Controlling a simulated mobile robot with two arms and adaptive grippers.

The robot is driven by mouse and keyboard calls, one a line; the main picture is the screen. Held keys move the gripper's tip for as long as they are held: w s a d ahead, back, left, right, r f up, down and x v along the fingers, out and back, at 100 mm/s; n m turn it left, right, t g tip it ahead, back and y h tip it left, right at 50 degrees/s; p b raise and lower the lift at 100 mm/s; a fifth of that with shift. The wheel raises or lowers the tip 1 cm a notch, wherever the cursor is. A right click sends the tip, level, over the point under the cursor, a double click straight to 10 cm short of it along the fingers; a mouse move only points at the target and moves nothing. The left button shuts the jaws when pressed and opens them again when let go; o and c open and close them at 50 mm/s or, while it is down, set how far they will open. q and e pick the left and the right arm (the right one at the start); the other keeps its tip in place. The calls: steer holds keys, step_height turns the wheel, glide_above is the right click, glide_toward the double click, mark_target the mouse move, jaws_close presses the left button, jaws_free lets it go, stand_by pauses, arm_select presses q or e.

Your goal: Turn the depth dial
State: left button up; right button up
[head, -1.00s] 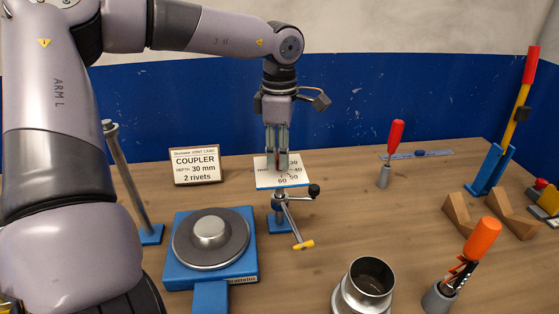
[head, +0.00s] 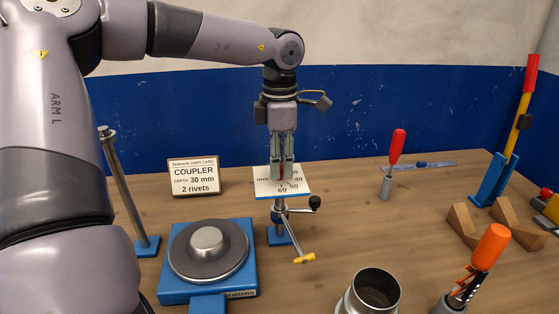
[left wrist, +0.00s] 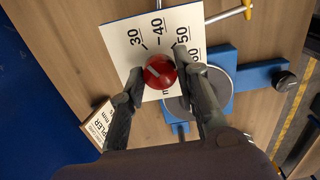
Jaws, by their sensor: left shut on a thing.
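The depth dial is a red round knob (left wrist: 160,72) with a pale pointer mark, on a white scale plate (head: 302,190) atop a post with a blue foot. In the left wrist view, the plate (left wrist: 120,35) shows 30, 40 and 50; the mark slants to the upper left, roughly on the 30 side. My left gripper (head: 282,178) points down over the plate, its two fingers shut on the knob's sides. In the head view the fingers mostly hide the knob. The joint card (head: 195,177) reads COUPLER, depth 30 mm, 2 rivets. My right gripper is out of view.
A yellow-tipped crank (head: 304,258) and a black knob (head: 315,203) stick out below the plate. A blue base with a grey disc (head: 208,252) stands front left. A metal duct piece (head: 372,292), an orange-handled tool (head: 490,246) and a red-handled tool (head: 397,146) stand to the right.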

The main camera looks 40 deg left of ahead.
arm_select(q)
steer(key=o, duration=1.2)
steer(key=shift+c, duration=0.2)
step_height(320, 180, up, 12)
